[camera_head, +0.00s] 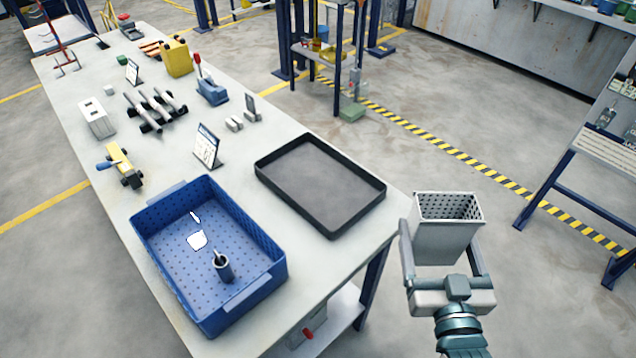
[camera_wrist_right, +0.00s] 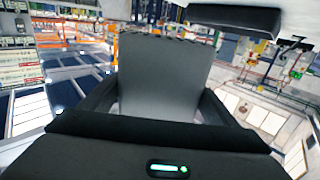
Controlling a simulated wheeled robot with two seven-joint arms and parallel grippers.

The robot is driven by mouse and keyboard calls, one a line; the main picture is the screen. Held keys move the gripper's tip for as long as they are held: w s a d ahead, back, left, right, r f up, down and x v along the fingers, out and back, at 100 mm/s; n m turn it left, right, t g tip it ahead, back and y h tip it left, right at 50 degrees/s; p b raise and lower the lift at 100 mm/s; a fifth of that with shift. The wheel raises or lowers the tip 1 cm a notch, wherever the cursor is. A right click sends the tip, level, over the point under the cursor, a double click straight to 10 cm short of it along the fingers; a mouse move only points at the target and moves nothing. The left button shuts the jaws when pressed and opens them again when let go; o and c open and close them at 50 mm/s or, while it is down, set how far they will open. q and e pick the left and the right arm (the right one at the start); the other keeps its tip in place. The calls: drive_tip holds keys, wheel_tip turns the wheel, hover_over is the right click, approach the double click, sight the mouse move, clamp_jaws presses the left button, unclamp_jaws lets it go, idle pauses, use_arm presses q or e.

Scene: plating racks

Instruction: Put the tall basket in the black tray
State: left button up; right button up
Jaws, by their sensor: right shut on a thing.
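The tall basket (camera_head: 446,232) is a light grey upright box with an open, perforated top. My right gripper (camera_head: 443,262) is shut on it, with one finger on each side, and holds it over the floor to the right of the table's edge. The basket (camera_wrist_right: 165,75) fills the middle of the right wrist view between the fingers (camera_wrist_right: 158,112). The black tray (camera_head: 318,185) is shallow, rectangular and empty. It lies on the table near the right edge, to the left of the basket and apart from it. My left gripper is not in view.
A blue perforated bin (camera_head: 165,262) with a small dark cup and white pieces inside stands left of the tray. A small sign (camera_head: 207,147) and a blue block with a red knob (camera_head: 212,92) stand behind. The table's right edge (camera_head: 392,235) lies between tray and basket.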

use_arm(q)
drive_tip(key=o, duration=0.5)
use_arm(e)
drive_tip(key=shift+w+r, duration=0.1)
drive_tip(key=shift+w+a, duration=0.1)
drive_tip(key=shift+a, duration=0.15)
use_arm(q)
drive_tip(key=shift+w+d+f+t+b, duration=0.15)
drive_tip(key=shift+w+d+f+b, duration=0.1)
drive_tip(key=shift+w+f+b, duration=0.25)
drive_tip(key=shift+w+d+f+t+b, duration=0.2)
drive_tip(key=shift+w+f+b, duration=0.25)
drive_tip(key=shift+b, duration=0.15)
use_arm(e)
drive_tip(key=w+a+r+n+y, duration=0.2)
drive_tip(key=w+a+y, duration=0.1)
drive_tip(key=a, duration=0.7)
drive_tip(key=w+a+r+n+g+y, duration=0.1)
drive_tip(key=w+a+r+n+y, duration=0.1)
drive_tip(key=a, duration=0.9)
drive_tip(key=w+y, duration=0.1)
drive_tip(key=w, duration=0.1)
drive_tip(key=shift+w+r+y, duration=0.15)
drive_tip(key=shift+w+y, duration=0.25)
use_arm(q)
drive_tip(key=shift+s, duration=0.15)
